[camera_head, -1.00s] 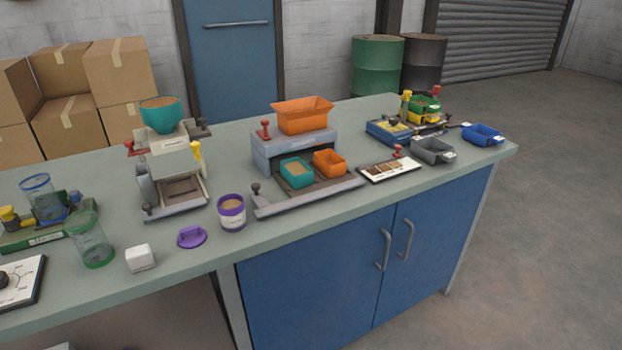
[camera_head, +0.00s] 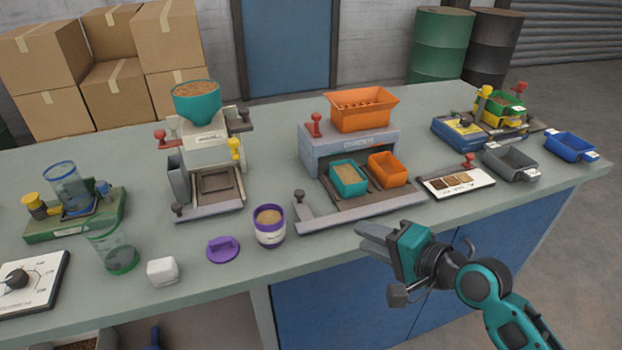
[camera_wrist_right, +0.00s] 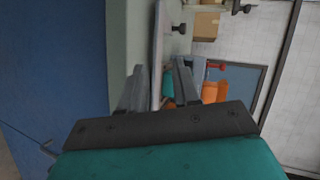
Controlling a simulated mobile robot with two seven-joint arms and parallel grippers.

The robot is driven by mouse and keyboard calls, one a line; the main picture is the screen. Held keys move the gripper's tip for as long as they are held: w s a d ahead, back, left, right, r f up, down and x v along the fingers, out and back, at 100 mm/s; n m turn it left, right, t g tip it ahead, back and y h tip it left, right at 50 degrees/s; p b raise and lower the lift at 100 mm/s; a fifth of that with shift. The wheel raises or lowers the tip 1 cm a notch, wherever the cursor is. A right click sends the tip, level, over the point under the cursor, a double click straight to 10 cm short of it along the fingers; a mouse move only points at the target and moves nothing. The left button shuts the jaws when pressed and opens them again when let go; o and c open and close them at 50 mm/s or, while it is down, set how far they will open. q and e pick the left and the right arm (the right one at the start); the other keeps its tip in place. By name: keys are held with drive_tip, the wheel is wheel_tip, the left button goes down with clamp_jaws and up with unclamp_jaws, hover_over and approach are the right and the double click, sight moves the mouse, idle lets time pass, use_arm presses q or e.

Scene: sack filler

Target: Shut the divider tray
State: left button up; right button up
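The divider tray (camera_head: 360,210) is a grey drawer with a long front bar, sticking out of the front of the grey machine under the orange hopper (camera_head: 362,110). A teal bin with grainy fill (camera_head: 348,178) and an orange bin (camera_head: 387,169) sit on it. A dark knob (camera_head: 299,195) stands at the bar's left end. My right gripper (camera_head: 366,237) is in front of the bar, near the counter's front edge, apart from the tray. In the right wrist view its two fingers (camera_wrist_right: 158,88) are spread with nothing held between them. My left gripper is out of view.
A purple-banded cup (camera_head: 269,226) and a purple lid (camera_head: 223,249) stand left of the tray. A swatch board (camera_head: 455,184) and a grey bin (camera_head: 511,163) lie to its right. Another machine with a teal bowl (camera_head: 197,102) stands further left.

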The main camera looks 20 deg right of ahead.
sight(303, 197)
drive_tip(key=shift+w+r+m, duration=0.3)
drive_tip(key=shift+w+r, duration=0.25)
drive_tip(key=shift+r, duration=0.3)
drive_tip(key=shift+c, duration=0.7)
drive_tip(key=shift+w+r+y, duration=0.2)
drive_tip(key=shift+w+y, duration=0.05)
drive_tip(key=shift+y, duration=0.05)
drive_tip(key=shift+c, duration=0.7)
drive_tip(key=shift+w+a, duration=0.15)
drive_tip(key=shift+w, duration=0.05)
drive_tip(key=shift+c, duration=0.8)
drive_tip(key=x, duration=1.1)
drive_tip(key=shift+w+a+r+b, duration=0.2)
drive_tip(key=shift+w+a+b, duration=0.1)
clamp_jaws()
drive_tip(key=shift+w+a, duration=0.3)
drive_tip(key=shift+w, duration=0.3)
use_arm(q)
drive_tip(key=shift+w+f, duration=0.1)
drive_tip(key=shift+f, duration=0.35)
use_arm(e)
drive_tip(key=shift+w, duration=0.1)
